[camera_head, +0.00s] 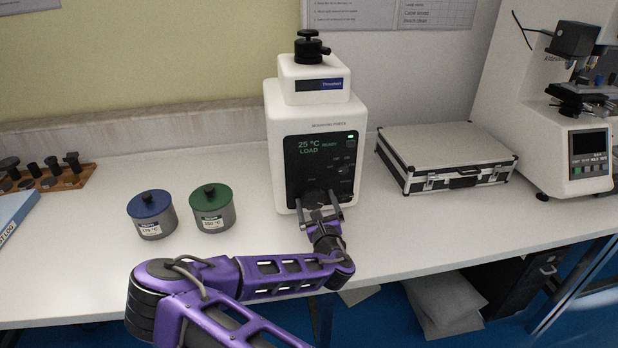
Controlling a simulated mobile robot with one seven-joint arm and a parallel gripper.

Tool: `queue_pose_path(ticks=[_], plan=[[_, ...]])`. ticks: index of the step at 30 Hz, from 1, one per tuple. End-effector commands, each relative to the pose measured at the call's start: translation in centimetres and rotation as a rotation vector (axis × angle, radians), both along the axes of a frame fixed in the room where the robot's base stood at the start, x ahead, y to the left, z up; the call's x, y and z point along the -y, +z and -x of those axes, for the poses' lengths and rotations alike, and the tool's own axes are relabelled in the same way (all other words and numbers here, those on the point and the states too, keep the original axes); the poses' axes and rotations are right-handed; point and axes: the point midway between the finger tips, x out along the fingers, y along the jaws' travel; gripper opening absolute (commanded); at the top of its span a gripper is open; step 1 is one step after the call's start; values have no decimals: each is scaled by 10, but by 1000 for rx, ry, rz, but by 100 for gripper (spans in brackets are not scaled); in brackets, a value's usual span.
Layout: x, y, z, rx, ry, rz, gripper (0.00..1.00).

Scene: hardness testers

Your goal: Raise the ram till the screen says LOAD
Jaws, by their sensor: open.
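The white tester (270,130) stands upright on the bench at the middle of the view, with a black knob (309,46) on its top. Its dark front screen (310,148) shows green text that reads 25 °C, READY and LOAD. A round dark knob (314,197) sits low on the front panel, partly hidden by my gripper. My gripper (320,206) is open, with its fingers on either side of this knob; I cannot tell whether they touch it. I cannot make out which part is the ram.
A blue-lidded pot (152,222) and a green-lidded pot (214,215) stand left of the tester. A wooden rack (55,180) is far left. The bench's front edge runs close below my gripper.

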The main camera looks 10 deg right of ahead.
Motion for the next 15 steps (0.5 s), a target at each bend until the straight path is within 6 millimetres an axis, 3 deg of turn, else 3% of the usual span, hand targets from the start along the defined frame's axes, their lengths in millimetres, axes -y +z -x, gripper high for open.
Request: queue_pose_path(ticks=[3,15], plan=[[-2,-1,-1,2,6,2,98],[-2,2,-1,8,8,3,29]])
